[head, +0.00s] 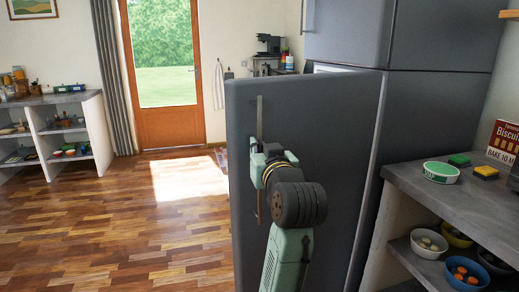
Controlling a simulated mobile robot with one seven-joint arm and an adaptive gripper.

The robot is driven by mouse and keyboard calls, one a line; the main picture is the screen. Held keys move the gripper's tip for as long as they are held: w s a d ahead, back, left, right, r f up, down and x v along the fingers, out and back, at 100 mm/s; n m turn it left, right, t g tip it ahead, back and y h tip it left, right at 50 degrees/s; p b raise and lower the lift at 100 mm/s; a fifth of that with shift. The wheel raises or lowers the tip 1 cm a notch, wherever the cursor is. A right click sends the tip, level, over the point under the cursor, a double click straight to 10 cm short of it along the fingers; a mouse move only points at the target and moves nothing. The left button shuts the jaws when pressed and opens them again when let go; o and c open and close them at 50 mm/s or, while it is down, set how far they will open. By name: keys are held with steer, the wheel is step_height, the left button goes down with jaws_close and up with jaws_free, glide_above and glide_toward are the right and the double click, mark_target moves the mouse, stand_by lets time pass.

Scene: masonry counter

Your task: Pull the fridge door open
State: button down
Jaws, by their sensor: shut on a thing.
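The grey fridge door (330,140) stands partly open, swung out from the fridge (425,120), with its handle side at the left. A slim vertical handle (259,112) runs down the door near its left edge. My gripper (259,165) is at the middle of this handle and shut on it; the handle shows above and below. The fingertips are partly hidden by my wrist. A strip of pale interior shows above the door's top edge. Most of the inside is hidden behind the door.
At right, a grey counter (465,205) holds a green-and-white tub (440,172), sponges (484,172) and a biscuit box (504,138), with bowls on the shelf below. The wooden floor (150,235) left of the door is clear. Another shelf unit (95,130) stands far left.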

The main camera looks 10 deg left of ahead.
steer(key=c, duration=1.7)
jaws_free()
steer(key=shift+s, duration=0.1)
steer(key=v, duration=1.2)
